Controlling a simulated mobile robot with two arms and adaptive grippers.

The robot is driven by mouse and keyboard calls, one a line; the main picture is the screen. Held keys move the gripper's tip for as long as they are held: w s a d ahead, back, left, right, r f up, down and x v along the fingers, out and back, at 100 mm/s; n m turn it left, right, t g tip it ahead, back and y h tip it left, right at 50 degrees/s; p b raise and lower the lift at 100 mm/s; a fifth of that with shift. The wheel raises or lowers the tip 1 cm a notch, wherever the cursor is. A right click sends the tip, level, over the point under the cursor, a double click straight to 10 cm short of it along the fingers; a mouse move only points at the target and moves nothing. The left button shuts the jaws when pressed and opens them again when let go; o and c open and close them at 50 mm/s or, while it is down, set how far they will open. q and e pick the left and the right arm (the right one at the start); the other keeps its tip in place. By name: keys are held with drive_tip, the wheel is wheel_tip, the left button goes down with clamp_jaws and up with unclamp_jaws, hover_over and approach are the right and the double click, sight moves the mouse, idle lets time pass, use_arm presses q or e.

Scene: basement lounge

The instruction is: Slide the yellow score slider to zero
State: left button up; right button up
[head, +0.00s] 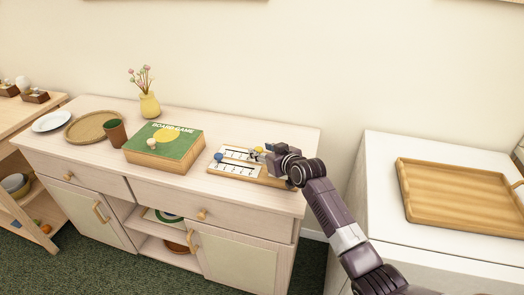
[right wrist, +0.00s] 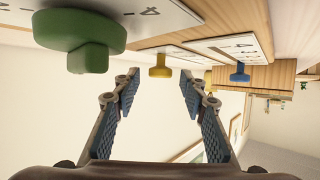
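The wooden score board (head: 263,179) lies on the sideboard top, with white number scales and coloured sliders. The yellow score slider (right wrist: 160,67) is a small round knob in the right wrist view, near the "4" end of a white scale. It lies ahead of and between the fingertips of my right gripper (right wrist: 160,82), which is open and empty; I see no contact. In the head view my right gripper (head: 264,154) is over the right part of the board and hides some of it. My left gripper is not in view.
A green knob (right wrist: 88,42) is close by my right gripper, and a blue slider (right wrist: 239,73) sits farther off. A board game box (head: 165,143) stands left of the score board. A cup (head: 115,133), a round tray (head: 75,130) and a vase (head: 149,105) stand farther left.

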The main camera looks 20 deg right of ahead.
drive_tip(key=c, duration=0.5)
clamp_jaws()
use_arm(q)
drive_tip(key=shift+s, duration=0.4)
